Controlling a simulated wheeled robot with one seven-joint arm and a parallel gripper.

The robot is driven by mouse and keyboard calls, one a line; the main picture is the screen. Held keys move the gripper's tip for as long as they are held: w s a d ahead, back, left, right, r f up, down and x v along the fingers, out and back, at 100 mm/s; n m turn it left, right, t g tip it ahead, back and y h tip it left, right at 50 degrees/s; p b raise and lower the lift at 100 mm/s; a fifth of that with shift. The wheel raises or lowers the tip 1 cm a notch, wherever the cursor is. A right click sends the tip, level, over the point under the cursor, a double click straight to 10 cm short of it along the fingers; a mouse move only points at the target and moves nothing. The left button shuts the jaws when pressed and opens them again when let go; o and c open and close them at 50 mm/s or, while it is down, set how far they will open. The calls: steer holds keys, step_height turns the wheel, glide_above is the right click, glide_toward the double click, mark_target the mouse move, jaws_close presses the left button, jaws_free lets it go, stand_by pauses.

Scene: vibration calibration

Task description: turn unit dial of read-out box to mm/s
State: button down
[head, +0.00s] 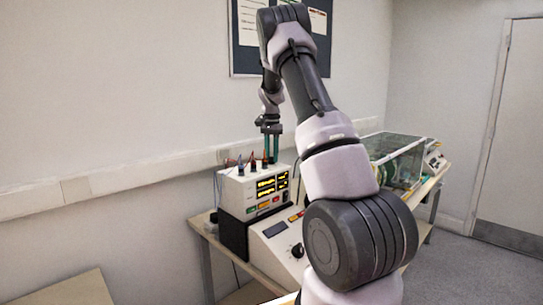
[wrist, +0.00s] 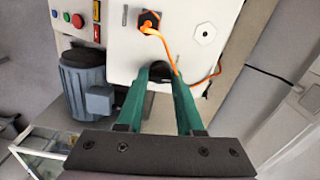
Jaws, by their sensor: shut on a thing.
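The read-out box (head: 233,190) is a cream box with lit yellow displays on its front, at the left of the bench in the head view. Its pale panel also shows in the wrist view (wrist: 120,50). My gripper (head: 270,158) points down at the top of the box. In the wrist view, its green fingers (wrist: 168,74) are close together over a dark part (wrist: 162,70), which looks like the unit dial. They are shut on it and hide most of it. The dial's pointer and marks, including mm/s, cannot be read.
An orange cable (wrist: 172,58) runs from a black socket (wrist: 149,21) close by the fingertips. A grey-blue motor (wrist: 84,85) stands left of the panel. A console with a black knob (head: 297,250) is in front of the box; a clear-covered rig (head: 395,150) is at right.

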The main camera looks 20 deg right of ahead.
steer(key=n, duration=0.6)
steer(key=shift+n, duration=0.4)
stand_by(0.3)
steer(key=c, duration=0.5)
jaws_free()
steer(key=shift+c, duration=0.2)
steer(key=shift+r, duration=0.1)
step_height(320, 180, up, 11)
